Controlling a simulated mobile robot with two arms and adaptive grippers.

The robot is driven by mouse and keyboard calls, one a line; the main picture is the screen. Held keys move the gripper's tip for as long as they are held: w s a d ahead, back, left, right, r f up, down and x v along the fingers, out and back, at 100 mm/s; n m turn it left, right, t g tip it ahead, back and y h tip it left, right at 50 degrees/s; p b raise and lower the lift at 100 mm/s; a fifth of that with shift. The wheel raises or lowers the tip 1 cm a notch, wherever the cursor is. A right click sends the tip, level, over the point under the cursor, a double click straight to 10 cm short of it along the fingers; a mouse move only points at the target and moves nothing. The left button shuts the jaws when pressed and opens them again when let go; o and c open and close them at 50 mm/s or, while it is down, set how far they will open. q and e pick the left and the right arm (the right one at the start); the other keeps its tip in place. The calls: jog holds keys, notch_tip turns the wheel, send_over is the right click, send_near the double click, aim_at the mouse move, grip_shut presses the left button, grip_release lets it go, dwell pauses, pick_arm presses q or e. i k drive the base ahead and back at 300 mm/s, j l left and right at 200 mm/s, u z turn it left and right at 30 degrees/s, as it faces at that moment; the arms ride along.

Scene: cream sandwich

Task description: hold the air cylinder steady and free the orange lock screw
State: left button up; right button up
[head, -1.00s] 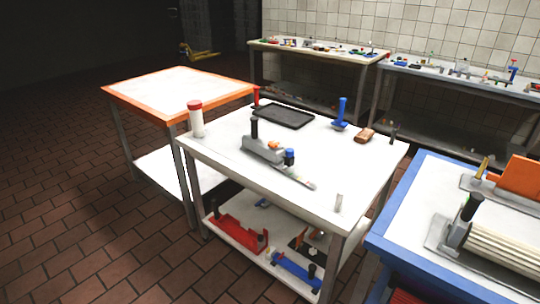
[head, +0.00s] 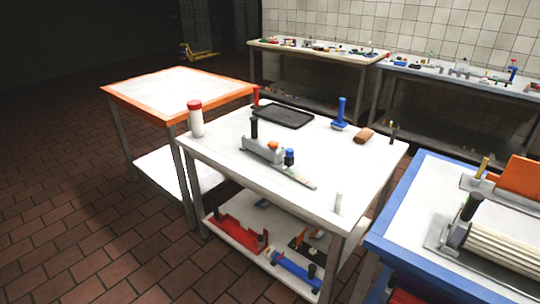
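On the white table (head: 220,160) in the middle lies a grey device (head: 262,149) that looks like the air cylinder, with a black upright post (head: 254,128) at its left end. A small orange part (head: 273,145), likely the lock screw, sits on top of it. A blue knob (head: 289,156) stands at its right end, and a thin grey rod or strip (head: 300,178) runs from there towards the front right. Nothing touches the device. Neither of my grippers shows in the head view.
The table also holds a white jar with a red lid (head: 195,119), a black tray (head: 283,116), a blue stand (head: 341,116), a brown block (head: 365,136) and a small white cylinder (head: 338,203). An orange-edged table (head: 180,88) stands left, a blue-edged one (head: 415,205) right.

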aim_at(272, 144)
jog(key=i+j+z, duration=0.15)
jog(key=z, duration=0.3)
jog(key=i+j+z, duration=0.2)
jog(key=z, duration=0.25)
jog(key=i+j, duration=0.15)
jog(key=j, duration=0.2)
jog(key=i+j+z, duration=0.1)
jog(key=j, duration=0.25)
jog(key=i+j, duration=0.25)
jog(key=j, duration=0.15)
jog(key=i+j+z, duration=0.1)
jog(key=j, duration=0.25)
jog(key=i+j, duration=0.2)
jog(key=j, duration=0.15)
jog(key=i+j+z, duration=0.1)
jog(key=j, duration=0.3)
jog(key=i+j, duration=0.15)
jog(key=j, duration=0.25)
jog(key=i+j+z, duration=0.1)
jog(key=j, duration=0.25)
